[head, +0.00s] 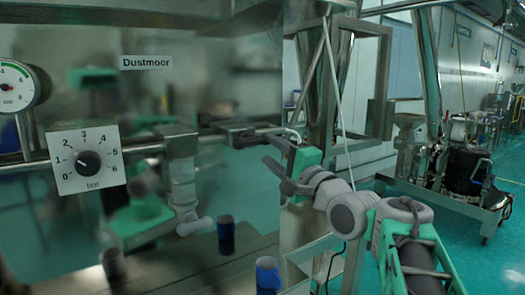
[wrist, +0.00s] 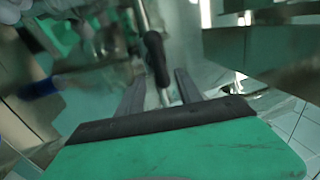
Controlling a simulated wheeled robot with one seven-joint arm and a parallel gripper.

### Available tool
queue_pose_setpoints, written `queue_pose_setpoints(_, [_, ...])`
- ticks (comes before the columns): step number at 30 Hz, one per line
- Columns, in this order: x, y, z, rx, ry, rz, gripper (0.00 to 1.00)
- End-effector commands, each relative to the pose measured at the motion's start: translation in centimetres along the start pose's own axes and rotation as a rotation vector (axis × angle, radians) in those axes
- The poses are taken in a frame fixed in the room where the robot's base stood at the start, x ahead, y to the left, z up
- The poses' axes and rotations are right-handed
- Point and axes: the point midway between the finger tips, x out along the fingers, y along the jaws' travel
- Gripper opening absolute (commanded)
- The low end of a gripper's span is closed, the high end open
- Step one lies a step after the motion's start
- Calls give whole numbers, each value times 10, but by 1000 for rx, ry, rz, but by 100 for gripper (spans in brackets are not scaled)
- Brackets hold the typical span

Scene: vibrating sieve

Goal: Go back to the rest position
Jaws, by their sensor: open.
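My gripper (head: 276,152) is in front of the shiny metal panel, near the middle of the head view. In the wrist view my gripper (wrist: 160,78) has its two dark fingers spread apart. A black-gripped handle (wrist: 156,58) on a thin metal rod shows between and beyond the fingertips. Nothing looks clamped, and I cannot tell whether the handle touches a finger. In the head view my grey and green arm reaches in from the lower right, and a dark lever-like part (head: 250,137) lies close to the fingers.
A dial panel (head: 87,160), a pressure gauge (head: 17,87) and a horizontal pipe (head: 35,167) are at the left. The panel mirrors the scene. A blue cup (head: 268,274) stands low in the middle. Machinery on a wheeled frame (head: 463,198) stands at the right, with open floor around.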

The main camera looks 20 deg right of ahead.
Motion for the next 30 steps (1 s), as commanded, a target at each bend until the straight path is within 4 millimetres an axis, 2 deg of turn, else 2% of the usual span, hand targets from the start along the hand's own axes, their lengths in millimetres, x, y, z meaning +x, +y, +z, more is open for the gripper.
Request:
queue_pose_setpoints(3, [-12, 1, 0, -1, 2, 0, 42])
queue_pose_setpoints(13, [-12, 0, 0, 1, -1, 0, 42])
queue_pose_setpoints(15, [-12, 1, 0, -94, -1, 5, 42])
queue_pose_setpoints(17, [-13, 14, 1, -238, -11, 59, 42])
queue_pose_setpoints(19, [-17, 49, -12, -478, -14, 204, 42])
queue_pose_setpoints(20, [-24, 73, -24, -585, -15, 299, 42])
queue_pose_setpoints(21, [-36, 106, -39, -686, -24, 418, 42])
queue_pose_setpoints(23, [-59, 151, -58, -795, -55, 588, 42])
queue_pose_setpoints(24, [-78, 179, -68, -850, -86, 699, 42])
queue_pose_setpoints(26, [-111, 218, -78, -909, -144, 856, 42])
queue_pose_setpoints(27, [-135, 241, -82, -932, -189, 954, 42])
queue_pose_setpoints(30, [-196, 288, -78, -950, -325, 1168, 42])
